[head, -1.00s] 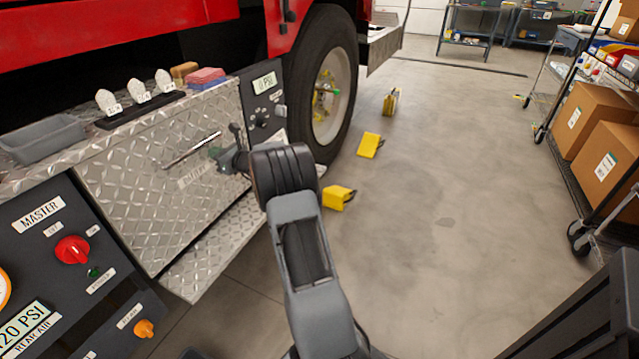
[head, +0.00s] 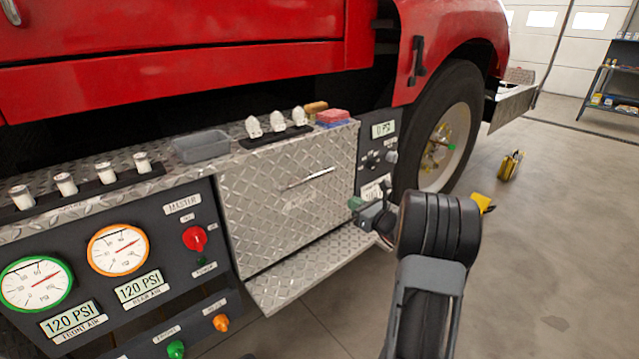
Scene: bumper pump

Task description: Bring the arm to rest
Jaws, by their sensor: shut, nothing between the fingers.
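My arm rises from the bottom edge at centre right, with a thick black ribbed joint (head: 438,225) at its top. My gripper (head: 358,205) shows small and dark just left of that joint, pointing left. It is shut and empty, with a greenish tip. It appears in front of the lower right of the diamond-plate bumper (head: 270,225), near the small panel (head: 382,150) with a PSI display. I cannot tell how far it is from them. Part of the gripper is hidden behind the joint.
A control panel (head: 165,220) with two gauges, a red knob (head: 194,238) and green and orange knobs is at left. A grey tray (head: 203,148) and several white-capped items sit on the bumper top. A tyre (head: 440,135) and yellow chocks (head: 510,165) are beyond.

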